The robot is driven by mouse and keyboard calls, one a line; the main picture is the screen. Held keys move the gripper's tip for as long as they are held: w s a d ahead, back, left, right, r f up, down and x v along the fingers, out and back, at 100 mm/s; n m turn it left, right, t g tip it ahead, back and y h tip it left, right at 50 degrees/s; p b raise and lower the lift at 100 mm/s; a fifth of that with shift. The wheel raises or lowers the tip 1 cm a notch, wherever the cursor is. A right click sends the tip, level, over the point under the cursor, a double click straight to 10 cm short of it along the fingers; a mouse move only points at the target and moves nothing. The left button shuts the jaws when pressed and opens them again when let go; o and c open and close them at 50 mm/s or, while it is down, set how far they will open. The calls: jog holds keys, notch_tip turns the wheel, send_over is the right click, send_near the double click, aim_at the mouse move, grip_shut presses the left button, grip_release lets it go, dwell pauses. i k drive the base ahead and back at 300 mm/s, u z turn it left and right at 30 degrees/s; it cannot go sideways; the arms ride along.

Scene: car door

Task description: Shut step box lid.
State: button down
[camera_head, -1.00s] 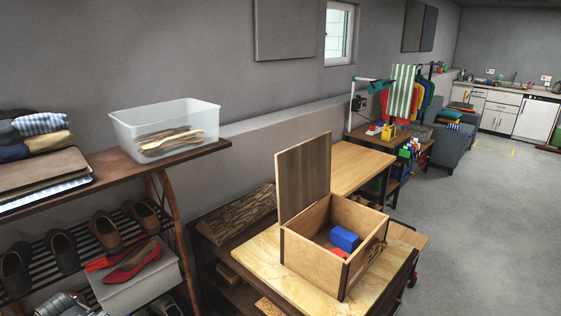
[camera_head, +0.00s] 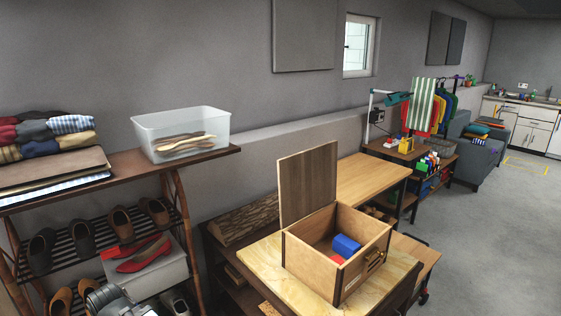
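The wooden step box (camera_head: 312,264) stands on a light wooden tabletop in the lower middle of the head view. Its lid (camera_head: 308,186) is open and stands upright at the box's back left side. A blue block (camera_head: 346,245) and a red block (camera_head: 337,259) lie inside the box. A dark and brass-coloured latch or handle (camera_head: 375,260) shows on the box's right side. A grey metallic part at the bottom left may be mine, but I cannot tell. My gripper is not in view.
A shoe rack (camera_head: 110,165) with folded clothes and a clear bin (camera_head: 180,134) of wooden utensils stands at left. A wooden bench (camera_head: 365,178) is behind the box. Open grey floor (camera_head: 480,240) lies to the right.

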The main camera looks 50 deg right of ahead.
aim_at(307, 179)
jog(key=i, duration=0.85)
jog(key=u, duration=0.15)
jog(key=k, duration=0.9)
jog(key=z, duration=0.2)
jog(key=i, duration=0.9)
jog(key=u, duration=0.1)
